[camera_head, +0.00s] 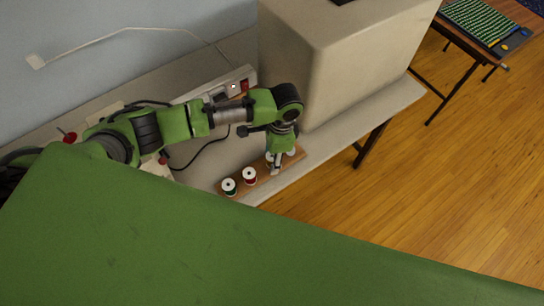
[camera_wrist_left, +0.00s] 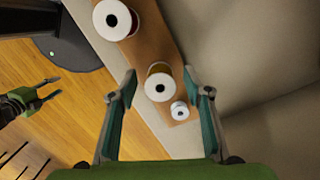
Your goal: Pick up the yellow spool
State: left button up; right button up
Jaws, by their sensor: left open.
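The yellow spool (camera_wrist_left: 158,98) has a white flange with a dark centre hole and golden-yellow thread at its far edge. It stands on a narrow wooden board (camera_wrist_left: 150,40). My left gripper (camera_wrist_left: 160,76) is open above it, with one finger to each side of the spool in the left wrist view. I cannot tell whether the fingers touch it. In the head view my left gripper (camera_head: 275,167) points down over the board and mostly hides this spool. My right gripper (camera_wrist_left: 53,87) shows at the left of the left wrist view, apart from the board, with its fingers apart.
A red spool (camera_head: 249,176) and a teal spool (camera_head: 229,187) stand on the board left of my left gripper. A smaller white-topped spool (camera_wrist_left: 179,110) stands close to the yellow one. A large beige box-shaped machine (camera_head: 340,60) rises just behind right. A power strip (camera_head: 225,88) lies behind.

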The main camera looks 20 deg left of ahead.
pick_arm(q)
jog(key=shift+f, duration=0.3)
jog(key=c, duration=1)
jog(key=shift+r, duration=0.15)
